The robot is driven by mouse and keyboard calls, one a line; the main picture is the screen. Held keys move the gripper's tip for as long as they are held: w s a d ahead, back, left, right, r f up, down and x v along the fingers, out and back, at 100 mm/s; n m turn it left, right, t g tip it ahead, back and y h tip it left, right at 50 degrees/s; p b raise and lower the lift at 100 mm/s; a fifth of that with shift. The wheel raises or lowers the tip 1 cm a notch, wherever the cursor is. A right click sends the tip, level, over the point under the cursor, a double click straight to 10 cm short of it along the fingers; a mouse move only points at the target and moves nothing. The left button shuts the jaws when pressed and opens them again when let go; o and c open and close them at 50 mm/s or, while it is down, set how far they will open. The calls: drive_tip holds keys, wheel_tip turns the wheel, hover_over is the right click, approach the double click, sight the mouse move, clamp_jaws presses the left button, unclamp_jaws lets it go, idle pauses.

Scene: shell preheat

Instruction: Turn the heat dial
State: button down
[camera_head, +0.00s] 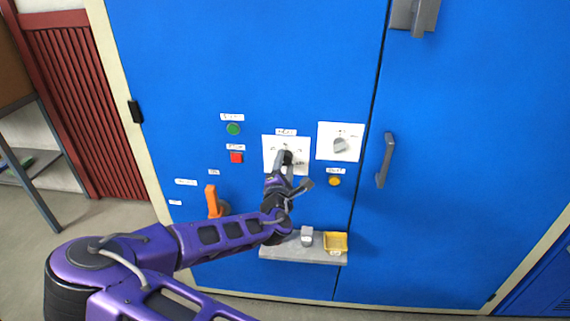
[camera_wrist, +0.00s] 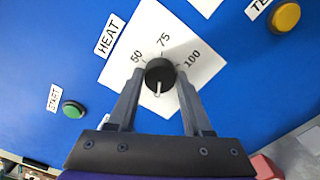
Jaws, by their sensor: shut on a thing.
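The heat dial is a black round knob (camera_wrist: 160,72) on a white square plate (camera_wrist: 202,72) under a "HEAT" label (camera_wrist: 110,36). The plate also shows in the head view (camera_head: 268,145). The scale reads 50, 75 and 100 in the wrist view. A white mark on the dial points down toward my gripper's palm in that view, away from those numbers. My gripper (camera_wrist: 160,80) is shut on the dial, one finger on each side. In the head view my gripper (camera_head: 287,162) covers most of the dial.
A second white plate with a grey knob (camera_head: 340,145) is to the right, above a yellow button (camera_head: 334,181). Green (camera_head: 233,128) and red (camera_head: 236,158) buttons and an orange handle (camera_head: 212,200) are left. Below, a shelf (camera_head: 283,251) holds a grey block (camera_head: 306,236) and yellow tray (camera_head: 335,251).

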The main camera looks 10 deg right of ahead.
drive_tip(key=shift+c, duration=1.6)
unclamp_jaws()
drive_tip(key=p+v, duration=0.4)
drive_tip(key=v, duration=1.3)
drive_tip(key=shift+s, duration=0.2)
